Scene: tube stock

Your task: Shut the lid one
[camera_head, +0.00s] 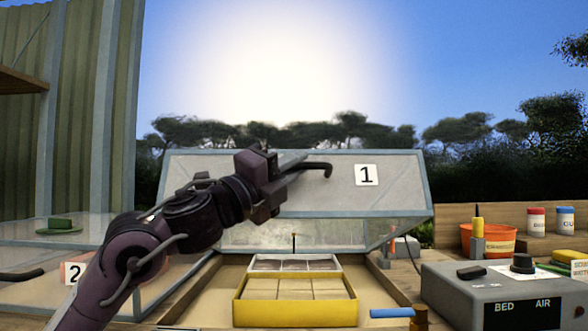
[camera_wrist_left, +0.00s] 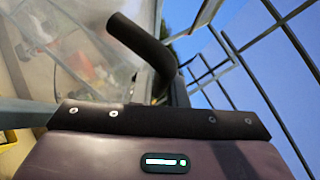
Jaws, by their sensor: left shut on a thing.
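Lid one (camera_head: 395,190) is a clear pane in a grey metal frame with a "1" label. In the head view it stands raised and tilted above its bed (camera_head: 215,290). Its dark bent handle (camera_head: 318,166) sticks out along the pane and also shows in the left wrist view (camera_wrist_left: 140,40). My left gripper (camera_head: 279,178) is in front of the lid and shut on the handle; the fingers hide part of it. My left arm covers the lid's lower left side. My right gripper is not in view.
Inside the bed are a yellow tray (camera_head: 295,314) and a pale tray (camera_head: 293,263). Lid two (camera_head: 110,233), at left, lies low with a green object (camera_head: 59,225) on it. A grey control box (camera_head: 450,285) and an orange pot (camera_head: 500,240) stand at right.

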